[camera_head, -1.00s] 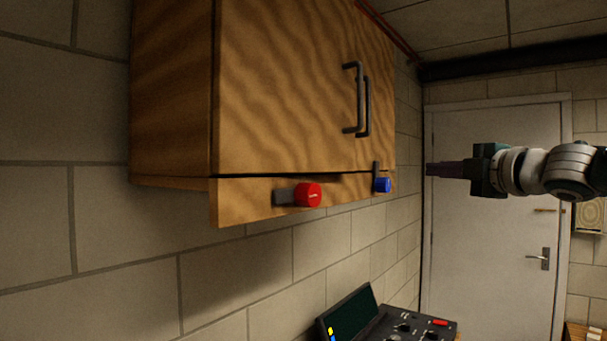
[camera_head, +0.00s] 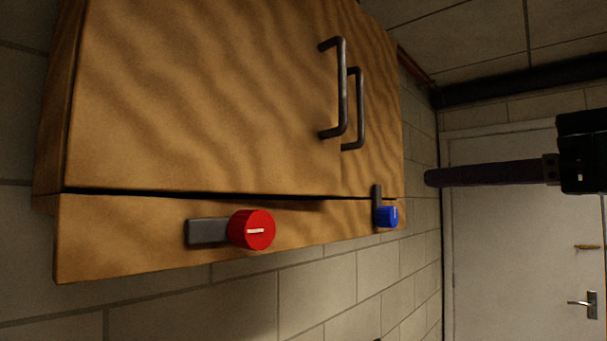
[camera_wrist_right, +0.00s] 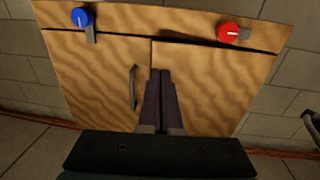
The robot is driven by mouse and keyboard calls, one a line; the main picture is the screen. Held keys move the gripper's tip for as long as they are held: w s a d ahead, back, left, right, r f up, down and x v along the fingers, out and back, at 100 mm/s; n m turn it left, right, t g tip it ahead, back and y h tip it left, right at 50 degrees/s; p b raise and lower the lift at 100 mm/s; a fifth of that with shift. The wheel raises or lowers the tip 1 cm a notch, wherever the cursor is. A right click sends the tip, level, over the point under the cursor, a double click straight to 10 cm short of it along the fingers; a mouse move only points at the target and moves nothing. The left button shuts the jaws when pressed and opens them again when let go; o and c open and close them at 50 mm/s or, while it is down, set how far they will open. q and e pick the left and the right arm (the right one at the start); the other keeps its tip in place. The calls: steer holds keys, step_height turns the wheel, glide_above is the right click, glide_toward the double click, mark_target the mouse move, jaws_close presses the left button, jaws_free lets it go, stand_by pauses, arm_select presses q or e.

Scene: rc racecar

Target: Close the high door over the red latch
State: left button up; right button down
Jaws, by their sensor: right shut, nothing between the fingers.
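The wooden wall cabinet has two doors. The high door over the red latch (camera_head: 200,95) is the left one in the head view and appears slightly ajar, with a dark gap along its lower edge. The red latch (camera_head: 251,230) sits on the strip below, its dark bar lying sideways. My right gripper (camera_head: 430,178) is shut and empty, right of the cabinet and apart from it in the head view. In the wrist view, its fingers (camera_wrist_right: 160,75) overlap the door (camera_wrist_right: 215,85) near its inner edge; contact cannot be told. My left gripper is out of view.
The other door (camera_head: 383,120) has the blue latch (camera_head: 387,216) below it, its bar upright across the door's lower edge. Two dark handles (camera_head: 338,90) stick out side by side. A white room door (camera_head: 500,240) stands behind, and open space lies before the cabinet.

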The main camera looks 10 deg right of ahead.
mark_target(334, 185)
steer(key=p+x, duration=0.3)
steer(key=x, duration=0.2)
steer(key=p+x, duration=0.4)
steer(key=x, duration=0.2)
steer(key=shift+w+a+r, duration=0.1)
steer(key=shift+w+r, duration=0.05)
steer(key=shift+r, duration=0.05)
steer(key=shift+w+a+f+p, duration=0.15)
steer(key=shift+w+a+p, duration=0.1)
steer(key=shift+w+p, duration=0.15)
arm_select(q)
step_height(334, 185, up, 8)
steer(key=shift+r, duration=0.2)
arm_select(e)
steer(key=shift+w, duration=0.1)
